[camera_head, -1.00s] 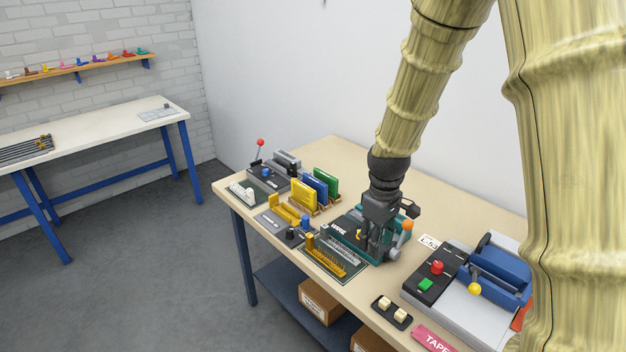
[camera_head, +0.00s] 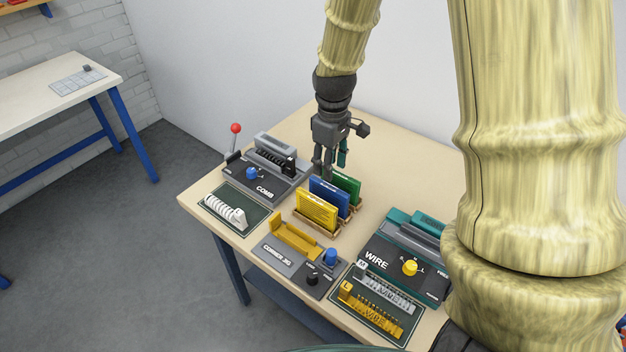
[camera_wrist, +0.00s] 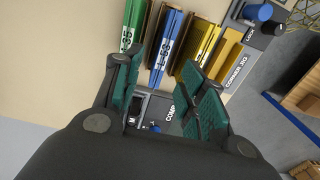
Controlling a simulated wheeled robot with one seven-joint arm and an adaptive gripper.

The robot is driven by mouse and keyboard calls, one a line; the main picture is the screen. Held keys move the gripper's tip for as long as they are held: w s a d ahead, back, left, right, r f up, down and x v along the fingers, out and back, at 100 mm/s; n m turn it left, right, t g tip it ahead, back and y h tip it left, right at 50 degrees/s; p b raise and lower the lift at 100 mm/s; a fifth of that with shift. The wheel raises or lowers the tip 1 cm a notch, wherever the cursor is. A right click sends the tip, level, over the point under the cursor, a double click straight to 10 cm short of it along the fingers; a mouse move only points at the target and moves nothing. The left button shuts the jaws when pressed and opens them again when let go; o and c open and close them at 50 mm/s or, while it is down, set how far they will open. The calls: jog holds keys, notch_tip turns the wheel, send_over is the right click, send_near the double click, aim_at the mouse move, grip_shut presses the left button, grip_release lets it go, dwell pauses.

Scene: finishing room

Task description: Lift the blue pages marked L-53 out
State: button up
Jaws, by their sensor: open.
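The blue pages (camera_head: 328,198) stand upright in a wooden rack (camera_head: 318,229) between the yellow pages (camera_head: 315,212) and the green pages (camera_head: 347,187). In the wrist view the blue pages (camera_wrist: 167,45) carry a white label that seems to read L-53. My gripper (camera_head: 323,172) hangs just behind the pages, pointing down, with its fingertips close to their top edges. In the wrist view my gripper (camera_wrist: 160,72) is open and empty, its green pads on either side of the blue pages' end. I cannot tell the exact height gap.
The yellow pages (camera_wrist: 198,52) and green pages (camera_wrist: 133,25) are close on both sides. A COMB machine (camera_head: 258,180) with a red-knobbed lever is left. A corner unit (camera_head: 290,262) is in front, a WIRE machine (camera_head: 400,260) at right. Bare table (camera_head: 400,140) lies behind.

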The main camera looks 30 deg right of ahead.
aim_at(329, 186)
jog(key=shift+w+f, duration=0.15)
jog(key=shift+a+f, duration=0.1)
jog(key=shift+f, duration=0.15)
jog(key=s+f, duration=0.1)
jog(key=s+p, duration=0.1)
jog(key=shift+s+d+f, duration=0.2)
jog(key=shift+s+f, duration=0.1)
jog(key=shift+f, duration=0.05)
jog(key=w+f, duration=0.2)
jog(key=f, duration=0.1)
jog(key=shift+w+a, duration=0.1)
jog(key=shift+w, duration=0.05)
jog(key=shift+s+f+p, duration=0.1)
jog(key=shift+s+p, duration=0.25)
jog(key=shift+s, duration=0.3)
jog(key=f, duration=0.1)
jog(key=w+f+p, duration=0.1)
jog(key=shift+a+f, duration=0.1)
jog(key=shift+f, duration=0.3)
jog(key=shift+s+f, duration=0.25)
jog(key=shift+f, duration=0.45)
jog(key=shift+w+f, duration=0.15)
jog(key=shift+f, duration=0.1)
jog(key=shift+c, duration=0.5)
